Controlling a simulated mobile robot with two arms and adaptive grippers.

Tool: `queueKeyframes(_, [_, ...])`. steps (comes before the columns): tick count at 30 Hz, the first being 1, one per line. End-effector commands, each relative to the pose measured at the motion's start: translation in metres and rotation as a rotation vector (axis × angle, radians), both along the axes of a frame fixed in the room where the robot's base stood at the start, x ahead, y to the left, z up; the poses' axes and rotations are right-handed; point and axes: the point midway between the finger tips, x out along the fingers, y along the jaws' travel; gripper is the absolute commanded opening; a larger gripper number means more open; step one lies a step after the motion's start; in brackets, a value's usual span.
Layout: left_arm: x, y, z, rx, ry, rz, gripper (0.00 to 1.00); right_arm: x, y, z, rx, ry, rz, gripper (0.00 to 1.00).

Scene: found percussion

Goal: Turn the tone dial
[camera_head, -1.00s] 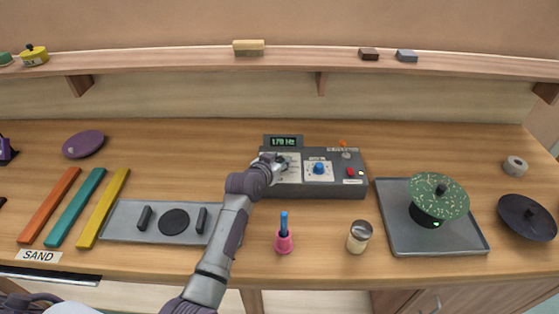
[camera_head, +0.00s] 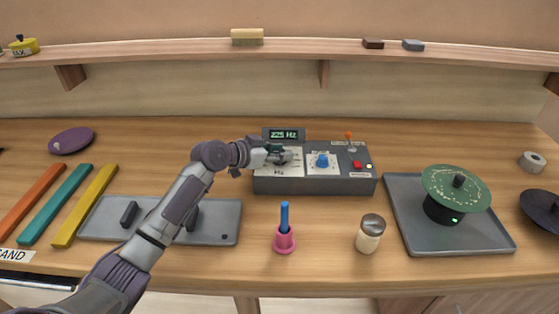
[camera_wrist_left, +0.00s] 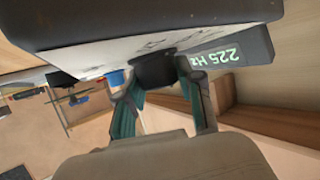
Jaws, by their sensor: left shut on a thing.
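The grey control box (camera_head: 315,184) stands on the table in the head view. My left gripper (camera_head: 276,154) is shut on the tone dial, at the left of its top panel. In the left wrist view the dark tone dial (camera_wrist_left: 155,70) sits between the two fingers. In the head view the gripper mostly hides it. The display (camera_head: 284,134) behind it reads 225 Hz. A blue knob (camera_head: 322,160) sits right of the dial. A green plate (camera_head: 457,183) with pale grains on top stands on a dark base at the right. My right gripper is out of view.
A blue-handled thing in a pink holder (camera_head: 284,240) and a shaker (camera_head: 370,234) stand before the box. A grey tray (camera_head: 420,239) lies under the green plate's base. Coloured bars (camera_head: 55,204) lie at the left. A shelf (camera_head: 300,56) runs along the wall.

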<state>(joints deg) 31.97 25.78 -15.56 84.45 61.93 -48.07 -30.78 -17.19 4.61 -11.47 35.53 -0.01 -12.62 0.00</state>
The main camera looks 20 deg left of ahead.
Motion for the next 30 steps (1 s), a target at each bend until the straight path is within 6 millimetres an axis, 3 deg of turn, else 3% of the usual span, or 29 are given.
queueKeyframes(12, [0.0000,-0.0001,0.0004,-0.001,0.002,-0.009,0.02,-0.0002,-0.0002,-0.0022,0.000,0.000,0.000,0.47])
queueKeyframes(13, [0.0000,0.0000,0.0004,-0.001,0.002,-0.009,0.38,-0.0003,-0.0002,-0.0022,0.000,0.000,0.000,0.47])
queueKeyframes(17, [0.0002,-0.0001,0.0005,-0.001,0.001,-0.009,0.60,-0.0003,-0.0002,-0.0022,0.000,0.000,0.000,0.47])
queueKeyframes(30, [-0.0065,0.0062,0.0031,0.001,0.001,-0.007,0.62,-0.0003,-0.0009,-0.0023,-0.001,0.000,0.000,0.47])
